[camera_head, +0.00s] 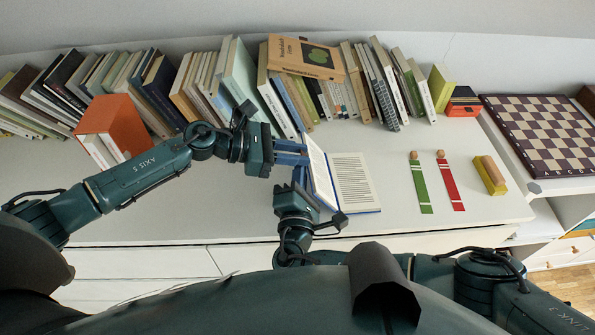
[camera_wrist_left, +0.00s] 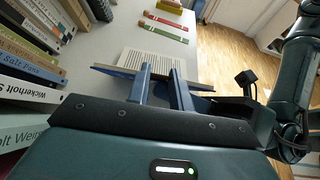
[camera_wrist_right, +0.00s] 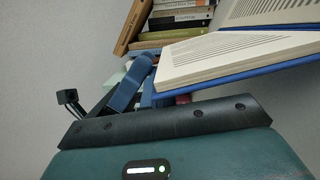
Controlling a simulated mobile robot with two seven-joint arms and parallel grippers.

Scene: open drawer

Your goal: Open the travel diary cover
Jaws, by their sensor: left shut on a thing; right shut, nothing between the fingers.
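The travel diary, a blue-edged book with printed pages (camera_head: 352,183), lies on the white desktop. Its right side is flat; its left side (camera_head: 320,176) is raised at a slant, so it stands open. My left gripper (camera_head: 300,154) is at the upper left edge of the raised side, shut on the diary cover. In the left wrist view the diary (camera_wrist_left: 150,62) crosses just beyond the fingers (camera_wrist_left: 161,70). My right gripper (camera_head: 300,178) is shut and empty, just left of the raised side. In the right wrist view the open pages (camera_wrist_right: 225,55) are right of its fingers (camera_wrist_right: 141,72).
A long row of books (camera_head: 225,85) lines the back wall. Green (camera_head: 420,187) and red (camera_head: 451,186) bookmarks and a yellow block (camera_head: 490,175) lie right of the diary. A chessboard (camera_head: 545,130) is at far right. Free desktop lies at front left.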

